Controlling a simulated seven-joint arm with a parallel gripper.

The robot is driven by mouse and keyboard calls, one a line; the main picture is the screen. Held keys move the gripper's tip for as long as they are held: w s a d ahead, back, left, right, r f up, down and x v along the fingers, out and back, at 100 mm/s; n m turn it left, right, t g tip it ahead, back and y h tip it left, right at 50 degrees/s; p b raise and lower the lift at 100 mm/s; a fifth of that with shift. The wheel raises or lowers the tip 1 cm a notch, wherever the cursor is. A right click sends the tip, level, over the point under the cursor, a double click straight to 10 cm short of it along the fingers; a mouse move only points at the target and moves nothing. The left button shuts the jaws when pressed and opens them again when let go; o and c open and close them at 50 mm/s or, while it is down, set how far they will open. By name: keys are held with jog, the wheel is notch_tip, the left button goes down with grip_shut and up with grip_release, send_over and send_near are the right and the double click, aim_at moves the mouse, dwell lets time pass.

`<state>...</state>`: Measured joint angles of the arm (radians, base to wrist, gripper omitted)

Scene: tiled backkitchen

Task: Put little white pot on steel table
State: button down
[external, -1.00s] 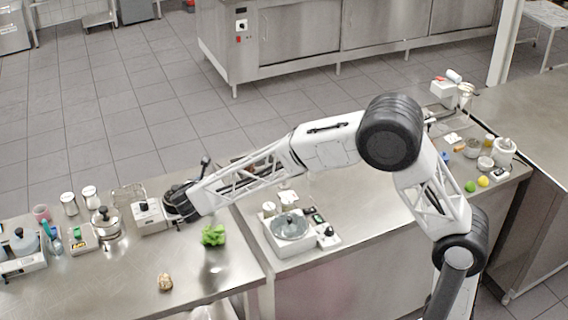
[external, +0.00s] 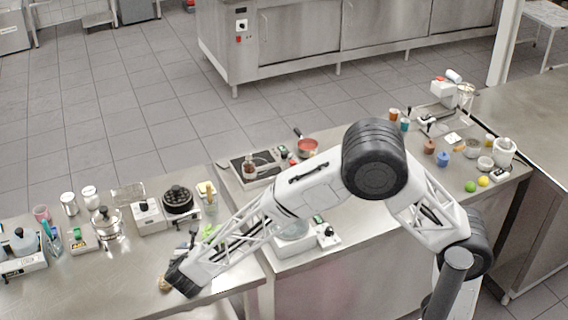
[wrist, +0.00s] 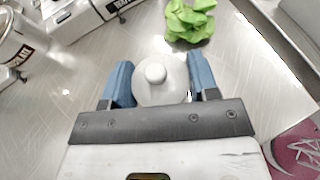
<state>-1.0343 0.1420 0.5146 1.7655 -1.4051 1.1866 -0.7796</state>
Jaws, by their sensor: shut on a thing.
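The little white pot (wrist: 160,78), with a round knobbed lid, sits between the blue-padded fingers of my gripper (wrist: 160,88) in the wrist view. My gripper is shut on it. In the external view my gripper (external: 172,284) points down over the front of the left steel table (external: 110,285), and the arm hides the pot. The steel surface also shows below and around the pot in the wrist view (wrist: 65,115). I cannot tell whether the pot touches the table or hangs just above it.
Crumpled green leaves (wrist: 190,20) lie just beyond the pot. A small brown item (external: 163,283) is beside my gripper. A black pot (external: 177,197), a steel pot (external: 105,221) and appliances line the back. The table's front left is clear.

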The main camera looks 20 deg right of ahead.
dwell(0.3)
send_over(155, 253)
jog(key=shift+f, duration=0.7)
jog(key=shift+f, duration=0.1)
dwell(0.4)
jog(key=shift+f, duration=1.7)
jog(key=shift+f, duration=0.1)
jog(key=shift+c, duration=1.9)
grip_release()
